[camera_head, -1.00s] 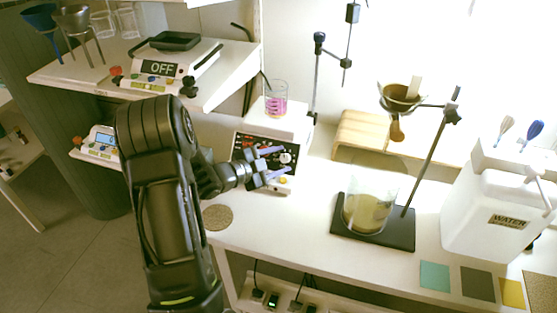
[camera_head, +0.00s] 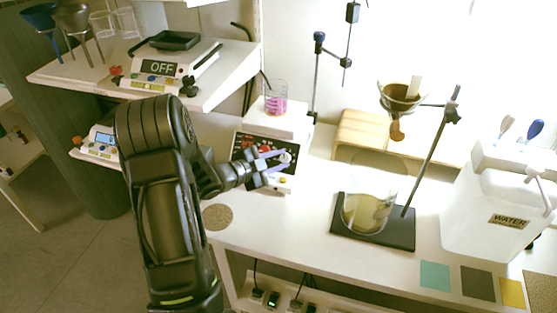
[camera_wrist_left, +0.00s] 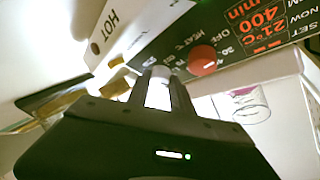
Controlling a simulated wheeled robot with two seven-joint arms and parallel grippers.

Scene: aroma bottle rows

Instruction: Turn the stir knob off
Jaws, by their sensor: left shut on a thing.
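The hotplate stirrer (camera_head: 273,119) stands at the back of the bench, its black front panel facing me. A beaker of pink liquid (camera_head: 276,106) sits on its top. My left gripper (camera_head: 278,162) is at the right part of the panel, shut on a pale knob (camera_head: 286,156). In the left wrist view the fingers (camera_wrist_left: 160,88) hold this white knob (camera_wrist_left: 158,92) between them. A red knob (camera_wrist_left: 203,60) beside it, by the heat marks, is free. The panel display (camera_wrist_left: 255,20) shows 400 and 21°C. The held knob's pointer mark is hidden. My right gripper is out of view.
A balance reading OFF (camera_head: 162,68) stands on the shelf at left. A stand with a large beaker (camera_head: 368,213) is right of the stirrer, and a white water container (camera_head: 490,205) farther right. A round cork mat (camera_head: 217,217) lies in front. The bench between is clear.

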